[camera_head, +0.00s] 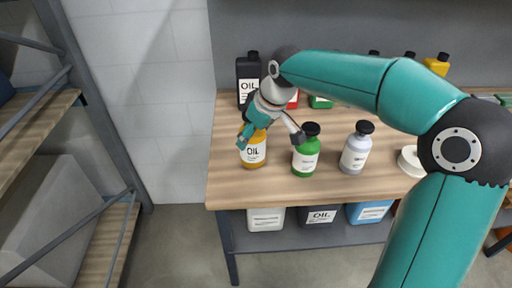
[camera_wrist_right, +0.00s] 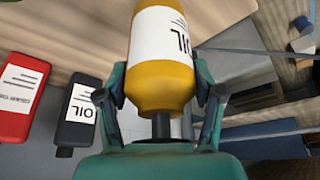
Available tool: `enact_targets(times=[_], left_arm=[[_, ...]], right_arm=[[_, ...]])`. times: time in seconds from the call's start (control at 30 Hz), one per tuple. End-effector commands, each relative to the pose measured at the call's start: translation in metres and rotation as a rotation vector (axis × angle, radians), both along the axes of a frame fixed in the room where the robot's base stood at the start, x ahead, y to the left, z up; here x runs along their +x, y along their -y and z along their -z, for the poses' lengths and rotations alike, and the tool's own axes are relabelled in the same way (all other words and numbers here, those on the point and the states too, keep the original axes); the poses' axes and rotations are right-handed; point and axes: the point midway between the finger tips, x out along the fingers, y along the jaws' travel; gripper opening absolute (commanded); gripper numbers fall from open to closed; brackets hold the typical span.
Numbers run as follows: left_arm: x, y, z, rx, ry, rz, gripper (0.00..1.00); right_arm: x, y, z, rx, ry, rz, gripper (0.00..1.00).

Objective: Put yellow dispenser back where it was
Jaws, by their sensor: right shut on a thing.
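The yellow dispenser (camera_head: 254,155) is an amber-yellow bottle with a white OIL label, near the left part of the wooden workbench (camera_head: 230,188). My right gripper (camera_head: 265,124) comes down over its top and is shut on it. In the right wrist view the dispenser (camera_wrist_right: 160,75) sits between the two fingers, its black neck towards the palm and its base cut off by the top edge. It looks upright; I cannot tell if its base touches the bench. My left gripper is not in view.
A green bottle (camera_head: 305,158) and a grey-white bottle (camera_head: 356,152) stand to the right, then a white tape roll (camera_head: 410,161). A black oil container (camera_head: 247,72) stands behind. More containers (camera_head: 320,216) are on the lower shelf. A rack (camera_head: 75,80) is at left.

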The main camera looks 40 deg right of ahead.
Motion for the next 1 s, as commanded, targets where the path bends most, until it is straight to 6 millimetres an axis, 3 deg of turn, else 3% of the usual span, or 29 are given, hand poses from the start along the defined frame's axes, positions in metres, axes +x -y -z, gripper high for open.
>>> enact_targets(times=[0.4,0.77,0.8,0.93,1.0], left_arm=[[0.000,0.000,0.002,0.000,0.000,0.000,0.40],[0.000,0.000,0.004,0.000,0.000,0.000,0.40],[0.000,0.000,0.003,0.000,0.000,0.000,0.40],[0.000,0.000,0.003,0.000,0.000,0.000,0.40],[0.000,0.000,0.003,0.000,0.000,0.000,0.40]], right_arm=[[0.000,0.001,0.042,0.000,0.003,0.001,0.02],[0.000,0.001,0.046,-0.001,0.003,0.002,0.02],[0.000,0.001,0.046,0.000,0.001,0.001,0.72],[-0.001,0.001,0.046,-0.001,0.000,0.001,0.92],[-0.001,0.001,0.046,-0.001,0.000,0.001,0.92]])
